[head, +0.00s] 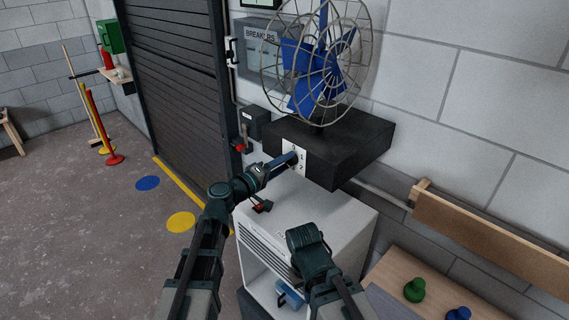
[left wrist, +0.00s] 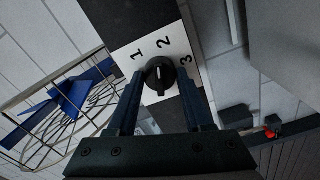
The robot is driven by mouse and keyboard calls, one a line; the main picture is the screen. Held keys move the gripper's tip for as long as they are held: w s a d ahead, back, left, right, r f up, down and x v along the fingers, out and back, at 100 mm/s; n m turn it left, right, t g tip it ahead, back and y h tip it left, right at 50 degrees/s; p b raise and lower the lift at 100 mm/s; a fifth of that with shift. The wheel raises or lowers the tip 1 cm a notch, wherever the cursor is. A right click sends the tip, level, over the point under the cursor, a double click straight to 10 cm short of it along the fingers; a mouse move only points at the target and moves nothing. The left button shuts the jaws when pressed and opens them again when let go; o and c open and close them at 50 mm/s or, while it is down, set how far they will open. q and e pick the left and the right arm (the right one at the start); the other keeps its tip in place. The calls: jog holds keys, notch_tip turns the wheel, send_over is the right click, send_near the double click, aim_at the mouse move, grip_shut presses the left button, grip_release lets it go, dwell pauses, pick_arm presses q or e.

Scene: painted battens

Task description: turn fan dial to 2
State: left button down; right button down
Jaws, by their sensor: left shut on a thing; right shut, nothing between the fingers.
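The fan dial is a round black knob (left wrist: 159,75) on a white plate (left wrist: 185,48) marked 1, 2 and 3. In the left wrist view its light mark points up, roughly toward the 2. My left gripper (head: 290,160) reaches the plate on the front of the fan's black base (head: 350,150), and its two fingers are shut on the knob from both sides. In the head view the fingers hide most of the knob. My right gripper (head: 303,240) is lower, in front of the white cabinet, shut and empty; its fingertips are hard to make out.
The caged blue fan (head: 318,70) stands on the base above a white cabinet (head: 330,208). A red-handled switch (head: 240,146) is left of the dial. A wooden table (head: 390,265) with green and blue knobbed pieces is at right. Open floor lies left.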

pick_arm(q)
jog(key=shift+m, duration=0.9)
jog(key=shift+c, duration=1.5)
grip_release()
jog(key=v, duration=1.4)
jog(key=shift+d, duration=0.1)
